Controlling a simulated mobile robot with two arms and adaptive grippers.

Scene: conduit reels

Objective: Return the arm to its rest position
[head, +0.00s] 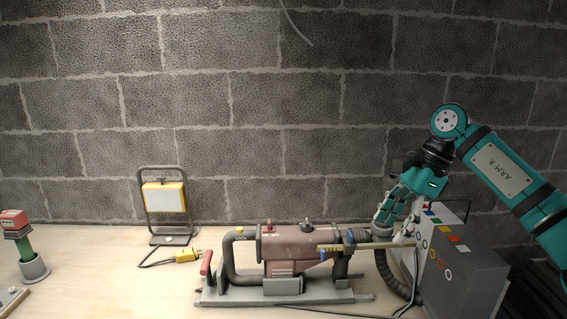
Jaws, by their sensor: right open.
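My right arm comes in from the right edge in teal and black. Its gripper (393,232) points down and to the left, with its fingers apart. The fingertips are in front of the upper left side of a grey box (465,283) with coloured squares and rings, close to the end of a dark ribbed hose (392,278). I cannot tell whether they touch either one. My left gripper is not in the head view.
A reddish pump-like machine (286,246) on a grey base stands mid-table. A yellow work lamp (165,197) stands behind it to the left. A red-topped green tool (22,235) sits in a grey cup at far left. Dark cables cross the table, with a block wall behind.

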